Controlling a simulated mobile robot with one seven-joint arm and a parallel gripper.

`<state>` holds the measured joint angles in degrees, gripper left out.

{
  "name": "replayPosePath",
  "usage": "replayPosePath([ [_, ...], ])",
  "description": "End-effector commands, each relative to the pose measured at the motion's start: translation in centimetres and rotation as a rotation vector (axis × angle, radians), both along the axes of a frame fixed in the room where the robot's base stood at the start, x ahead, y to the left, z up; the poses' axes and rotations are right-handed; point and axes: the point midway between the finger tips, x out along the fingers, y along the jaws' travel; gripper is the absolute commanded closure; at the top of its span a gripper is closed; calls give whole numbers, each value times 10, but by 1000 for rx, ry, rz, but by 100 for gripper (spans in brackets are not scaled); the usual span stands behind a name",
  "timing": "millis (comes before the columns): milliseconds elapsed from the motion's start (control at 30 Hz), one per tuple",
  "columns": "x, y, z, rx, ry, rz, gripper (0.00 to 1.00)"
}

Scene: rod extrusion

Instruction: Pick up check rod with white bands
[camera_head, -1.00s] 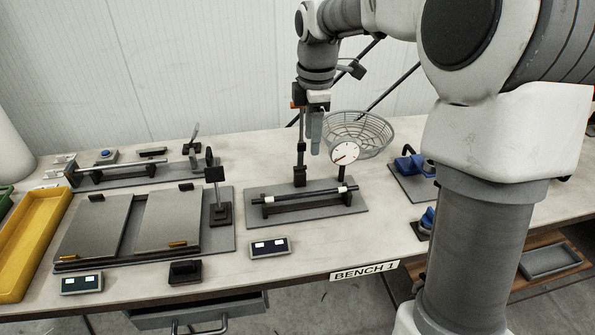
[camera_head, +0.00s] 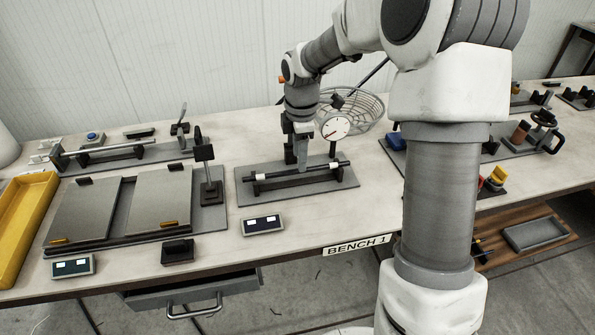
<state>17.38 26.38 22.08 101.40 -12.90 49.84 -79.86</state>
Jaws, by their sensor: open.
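The check rod (camera_head: 281,174) is dark with a white band near each end. It lies level across two black supports on a grey base plate (camera_head: 290,195) on the bench. My gripper (camera_head: 302,165) points down at the middle of the rod, with its fingers at about the rod's height. It is open, and I cannot tell whether the fingers straddle or touch the rod. The gripper hides a short part of the rod's middle.
A dial gauge (camera_head: 335,127) on a post stands close behind the rod, right of my gripper. A wire basket (camera_head: 362,112) is behind it. A small display box (camera_head: 262,225) lies in front. Two tilted plates (camera_head: 158,203) and a yellow tray (camera_head: 22,222) are left.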

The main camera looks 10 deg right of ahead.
Motion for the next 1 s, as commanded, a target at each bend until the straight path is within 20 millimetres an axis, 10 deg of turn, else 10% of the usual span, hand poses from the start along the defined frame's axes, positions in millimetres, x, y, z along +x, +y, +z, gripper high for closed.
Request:
replayPosePath([
  [467, 7, 1, -38, 2, 1, 0, 46],
  [767, 7, 1, -38, 2, 1, 0, 99],
  [1000, 7, 1, -38, 2, 1, 0, 100],
])
